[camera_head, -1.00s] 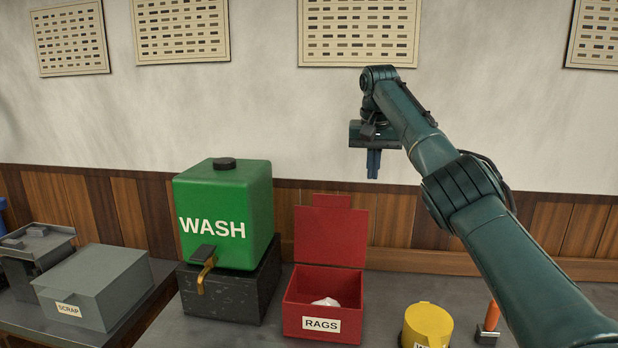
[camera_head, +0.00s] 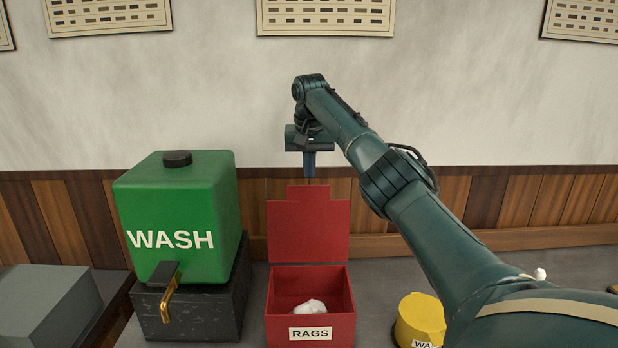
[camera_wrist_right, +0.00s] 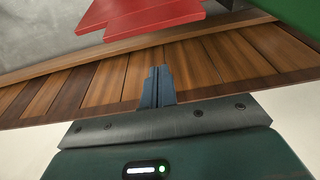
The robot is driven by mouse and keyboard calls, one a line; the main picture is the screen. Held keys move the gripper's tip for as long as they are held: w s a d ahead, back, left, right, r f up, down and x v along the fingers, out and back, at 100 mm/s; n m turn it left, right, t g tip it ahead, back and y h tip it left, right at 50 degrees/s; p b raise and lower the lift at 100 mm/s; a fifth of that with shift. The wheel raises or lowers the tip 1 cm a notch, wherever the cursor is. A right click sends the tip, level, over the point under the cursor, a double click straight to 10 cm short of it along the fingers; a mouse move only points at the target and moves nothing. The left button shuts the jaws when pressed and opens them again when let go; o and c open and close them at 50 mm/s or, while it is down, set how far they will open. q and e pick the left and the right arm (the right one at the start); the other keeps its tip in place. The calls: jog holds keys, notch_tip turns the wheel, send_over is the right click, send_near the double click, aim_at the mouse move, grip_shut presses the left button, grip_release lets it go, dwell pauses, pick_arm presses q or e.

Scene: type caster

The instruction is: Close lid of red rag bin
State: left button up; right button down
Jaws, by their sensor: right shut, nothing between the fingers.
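The red rag bin (camera_head: 340,329), labelled RAGS, stands on the bench with its red lid (camera_head: 308,229) raised upright at the back. A white rag (camera_head: 309,307) lies inside. My right gripper (camera_head: 309,172) is shut and empty, fingers pointing down, just above the lid's top tab in the head view. How far behind or in front of the lid it is, I cannot tell exactly. In the right wrist view the shut fingertips (camera_wrist_right: 157,72) show in front of the wood panelling, and the red lid (camera_wrist_right: 140,16) is beyond them at the top. My left gripper is out of view.
The green WASH tank (camera_head: 180,215) with a brass tap stands on a dark block (camera_head: 205,310) left of the bin. A yellow container (camera_head: 417,318) stands to the right, partly behind my arm. A grey box (camera_head: 45,305) is at far left. The wall closes the back.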

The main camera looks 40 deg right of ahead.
jog(key=shift+s+a+f, duration=0.35)
jog(key=shift+s+a, duration=0.2)
jog(key=shift+s, duration=0.15)
jog(key=shift+s+a+f, duration=0.35)
jog(key=shift+s+a, duration=0.2)
jog(key=shift+s, duration=0.1)
